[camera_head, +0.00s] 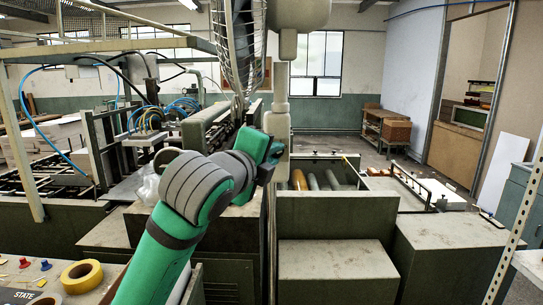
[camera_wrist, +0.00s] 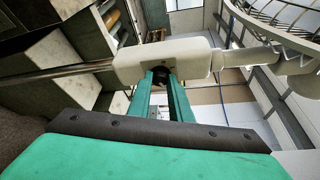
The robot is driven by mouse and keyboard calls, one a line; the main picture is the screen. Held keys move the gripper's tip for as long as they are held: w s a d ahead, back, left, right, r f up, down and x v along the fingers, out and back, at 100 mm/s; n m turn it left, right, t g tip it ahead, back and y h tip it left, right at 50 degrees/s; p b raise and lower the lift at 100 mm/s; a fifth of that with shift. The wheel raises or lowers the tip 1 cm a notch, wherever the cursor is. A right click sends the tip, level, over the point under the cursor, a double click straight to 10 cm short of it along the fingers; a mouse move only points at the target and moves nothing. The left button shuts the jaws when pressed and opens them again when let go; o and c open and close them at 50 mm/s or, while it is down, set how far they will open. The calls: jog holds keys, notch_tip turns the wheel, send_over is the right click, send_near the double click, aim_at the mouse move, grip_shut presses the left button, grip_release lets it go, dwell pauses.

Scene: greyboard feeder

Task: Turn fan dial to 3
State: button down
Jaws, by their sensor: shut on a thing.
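The standing fan has a cream control box (camera_head: 278,128) on its pole, with the wire cage (camera_head: 238,50) above it. In the wrist view the control box (camera_wrist: 192,62) lies across the picture, and a dark round dial (camera_wrist: 157,69) sits on its near face. My gripper (camera_wrist: 161,82) has its two green fingers shut on the dial, one on either side. Most of the dial is hidden between the fingertips, and no number or pointer mark is readable. In the head view my gripper (camera_head: 273,158) is at the box's left side; the dial is hidden there.
A greyboard machine (camera_head: 130,140) with blue hoses stands at the left. A roller bed (camera_head: 318,180) and low grey-green cabinets (camera_head: 335,270) stand right of the pole. A yellow tape roll (camera_head: 82,275) lies on the table at the front left. Open floor shows beyond, near a wooden cabinet (camera_head: 385,125).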

jog(key=shift+m, duration=0.4)
jog(key=c, duration=1.6)
grip_release()
jog(key=v, duration=1)
jog(key=shift+s+r, duration=0.15)
jog(key=shift+s, duration=0.25)
jog(key=shift+w, duration=0.1)
